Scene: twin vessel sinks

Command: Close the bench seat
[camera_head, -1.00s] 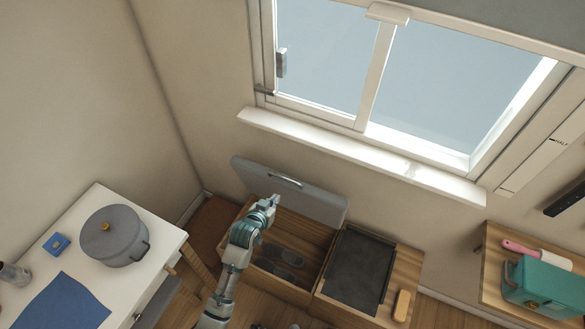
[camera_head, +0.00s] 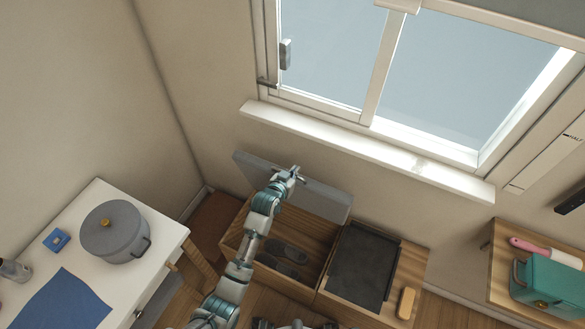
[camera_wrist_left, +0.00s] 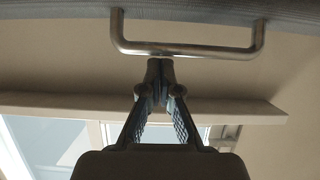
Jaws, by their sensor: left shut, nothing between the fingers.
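The bench seat lid (camera_head: 328,200) is a grey padded panel, raised open and leaning near the wall behind the wooden bench box (camera_head: 311,228). Its metal handle shows in the left wrist view (camera_wrist_left: 190,50), fixed to the grey lid (camera_wrist_left: 200,12). My left gripper (camera_head: 297,173) is over the front of the lid and hides most of the handle in the head view. In the left wrist view its fingertips (camera_wrist_left: 159,66) are together, just below the handle bar; whether they touch it I cannot tell.
Dark shoes (camera_head: 286,254) lie inside the open box. A dark tray (camera_head: 362,267) and a wooden brush (camera_head: 405,303) lie on the bench's right part. A white table with a grey pot (camera_head: 112,232) stands left. A window sill (camera_head: 360,148) juts out above the lid.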

